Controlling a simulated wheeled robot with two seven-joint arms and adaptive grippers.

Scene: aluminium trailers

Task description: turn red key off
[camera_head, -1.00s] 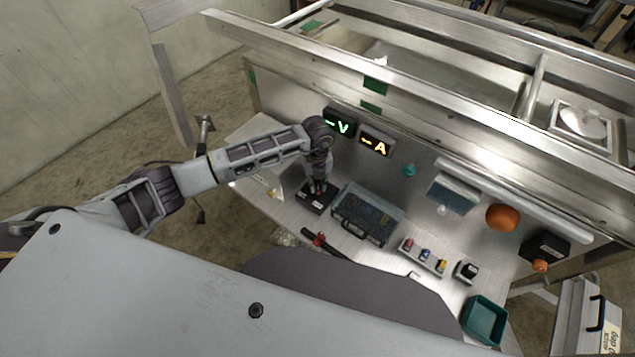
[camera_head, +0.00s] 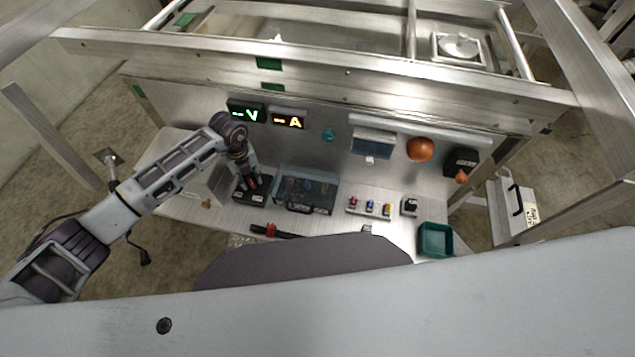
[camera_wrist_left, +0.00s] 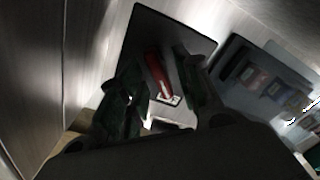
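The red key (camera_wrist_left: 154,68) is a long red handle on a dark square base (camera_wrist_left: 176,30) in the left wrist view. In the head view the dark base (camera_head: 240,196) lies on the bench at the left, with the key mostly hidden by my gripper. My left gripper (camera_head: 250,188) points down over the base. In the left wrist view its two dark fingers (camera_wrist_left: 160,92) stand apart on either side of the red key, with gaps visible, so it is open. I cannot tell whether a finger touches the key. My right gripper is not in view.
A grey case with a clear lid (camera_head: 305,190) stands close right of the base. A black tool with a red end (camera_head: 272,231) lies in front. Small coloured switches (camera_head: 370,208) and a green bin (camera_head: 435,240) are further right. Lit displays (camera_head: 246,114) hang on the back panel.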

